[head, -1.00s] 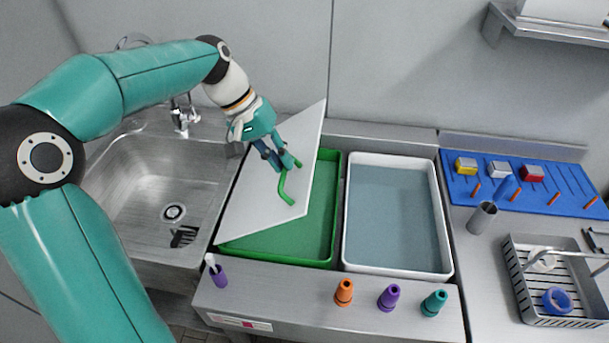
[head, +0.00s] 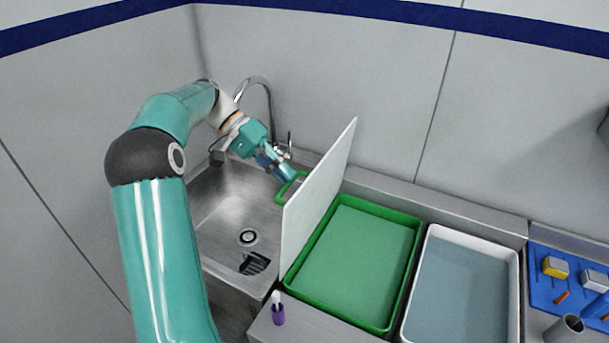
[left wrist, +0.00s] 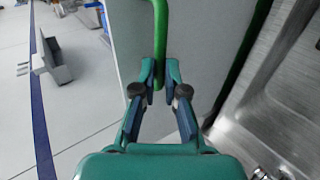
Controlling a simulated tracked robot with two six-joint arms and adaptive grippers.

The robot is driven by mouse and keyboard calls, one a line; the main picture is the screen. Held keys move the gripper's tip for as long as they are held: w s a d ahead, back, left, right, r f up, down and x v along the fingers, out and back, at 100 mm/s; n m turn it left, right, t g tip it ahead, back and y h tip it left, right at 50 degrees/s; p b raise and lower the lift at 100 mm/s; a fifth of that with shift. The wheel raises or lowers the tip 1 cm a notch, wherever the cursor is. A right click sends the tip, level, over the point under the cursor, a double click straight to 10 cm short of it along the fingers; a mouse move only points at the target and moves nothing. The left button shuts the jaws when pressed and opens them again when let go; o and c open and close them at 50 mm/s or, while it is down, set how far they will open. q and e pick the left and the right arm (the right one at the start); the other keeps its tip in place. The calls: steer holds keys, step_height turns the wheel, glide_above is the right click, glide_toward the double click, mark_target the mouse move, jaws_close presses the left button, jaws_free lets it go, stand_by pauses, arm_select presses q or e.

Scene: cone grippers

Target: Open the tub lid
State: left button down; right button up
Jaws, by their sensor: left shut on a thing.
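The green tub (head: 330,290) sits in the counter with its top uncovered and a lighter green surface inside. Its white lid (head: 318,200) stands steeply tilted along the tub's left side, between tub and sink. My left gripper (head: 290,180) is on the lid's sink side, shut on the green lid handle (head: 284,192). In the left wrist view the fingers (left wrist: 160,78) close around the handle bar (left wrist: 160,35), with the lid's grey face (left wrist: 200,50) behind it. The lid hides the tub's left edge in part. My right gripper is not in view.
The steel sink (head: 220,210) with a tall faucet (head: 268,100) lies left of the lid. A white-rimmed tub (head: 431,245) stands right of the green one. A purple holder (head: 278,313) is on the front ledge. A blue board (head: 545,290) is at the right.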

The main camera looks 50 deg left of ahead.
arm_select(q)
steer(key=shift+s+a+f, duration=0.2)
steer(key=shift+a+f, duration=0.15)
steer(key=shift+f, duration=0.1)
steer(key=shift+s+a+f, duration=0.2)
steer(key=shift+a+f, duration=0.1)
steer(key=shift+f, duration=0.15)
steer(key=c, duration=1.2)
jaws_free()
steer(key=shift+w+a, duration=0.1)
steer(key=shift+w, duration=0.05)
steer(key=shift+r, duration=0.1)
step_height(320, 180, up, 10)
